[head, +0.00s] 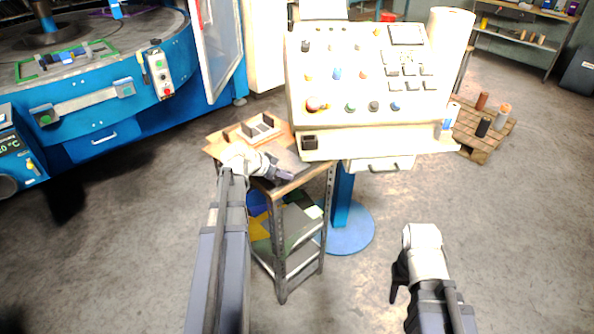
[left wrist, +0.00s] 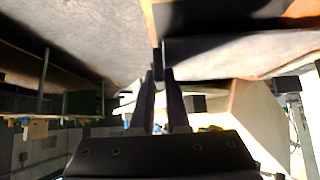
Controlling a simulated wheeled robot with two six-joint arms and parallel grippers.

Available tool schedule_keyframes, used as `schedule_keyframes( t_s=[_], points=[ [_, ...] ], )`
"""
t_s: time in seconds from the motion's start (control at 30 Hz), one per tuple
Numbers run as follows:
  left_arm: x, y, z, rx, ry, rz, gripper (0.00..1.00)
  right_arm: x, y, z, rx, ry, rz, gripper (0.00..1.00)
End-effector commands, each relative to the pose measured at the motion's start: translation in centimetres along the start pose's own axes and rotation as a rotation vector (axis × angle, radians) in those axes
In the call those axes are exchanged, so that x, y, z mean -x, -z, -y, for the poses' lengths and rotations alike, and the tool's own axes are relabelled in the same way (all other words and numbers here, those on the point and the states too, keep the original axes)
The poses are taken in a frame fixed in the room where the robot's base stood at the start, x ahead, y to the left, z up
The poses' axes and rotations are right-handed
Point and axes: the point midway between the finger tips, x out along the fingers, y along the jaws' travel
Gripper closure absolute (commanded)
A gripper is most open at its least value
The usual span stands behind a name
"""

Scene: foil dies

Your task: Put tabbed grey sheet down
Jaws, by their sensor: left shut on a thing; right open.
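My left gripper (head: 286,175) is at the front right part of the small wooden-topped stand (head: 222,146). In the left wrist view its two dark fingers (left wrist: 160,75) are close together, shut on the narrow edge of the tabbed grey sheet (left wrist: 225,56). In the head view a dark grey surface, likely this sheet (head: 290,160), shows just behind the gripper, over or on the stand top. I cannot tell whether it touches the top. My right gripper (head: 398,284) hangs over bare floor at the lower right, open and empty.
A wooden holder with upright blocks (head: 262,130) stands on the stand top, behind my left gripper. A control console (head: 360,75) rises close behind on the right. Shelves with coloured items lie below. A blue round machine (head: 110,80) stands left. The floor in front is clear.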

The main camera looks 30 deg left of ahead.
Motion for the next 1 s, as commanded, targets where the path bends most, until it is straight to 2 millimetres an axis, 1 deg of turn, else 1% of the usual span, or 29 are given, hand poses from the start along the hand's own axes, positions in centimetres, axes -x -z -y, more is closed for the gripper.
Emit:
schedule_keyframes(
  t_s=[0.1, 0.37, 0.47, 0.63, 0.67, 0.7, 0.73, 1.0],
  points=[
    [-0.6, 0.6, 0.1, -0.002, 0.001, 0.000, 1.00, 0.0, 0.0, 0.0, 0.000, 0.000, 0.000, 0.50],
    [-1.1, 1.1, 0.1, -0.002, 0.001, 0.000, 1.00, 0.0, 0.0, 0.0, 0.000, 0.000, 0.000, 0.50],
    [-1.9, 1.9, 0.1, -0.002, 0.000, 0.000, 1.00, 0.0, 0.0, 0.0, 0.000, 0.000, 0.000, 0.50],
    [-4.2, 4.3, 0.2, -0.003, -0.001, -0.001, 1.00, 0.0, 0.0, 0.0, 0.000, 0.000, 0.000, 0.50],
    [-4.7, 3.3, 0.1, -0.001, 0.001, -0.001, 1.00, -1.0, 0.1, 0.1, 0.000, 0.000, 0.000, 0.50],
    [-5.0, 2.8, 0.1, 0.000, 0.001, -0.001, 1.00, -1.6, 0.1, 0.1, 0.000, 0.000, 0.000, 0.50],
    [-5.1, 2.6, 0.0, 0.000, 0.001, -0.001, 1.00, -1.7, 0.1, 0.2, 0.000, 0.000, 0.000, 0.50],
    [-4.9, 2.8, 0.0, -0.001, 0.001, -0.001, 1.00, -1.5, 0.1, 0.1, 0.000, 0.000, 0.000, 0.50]
  ],
)
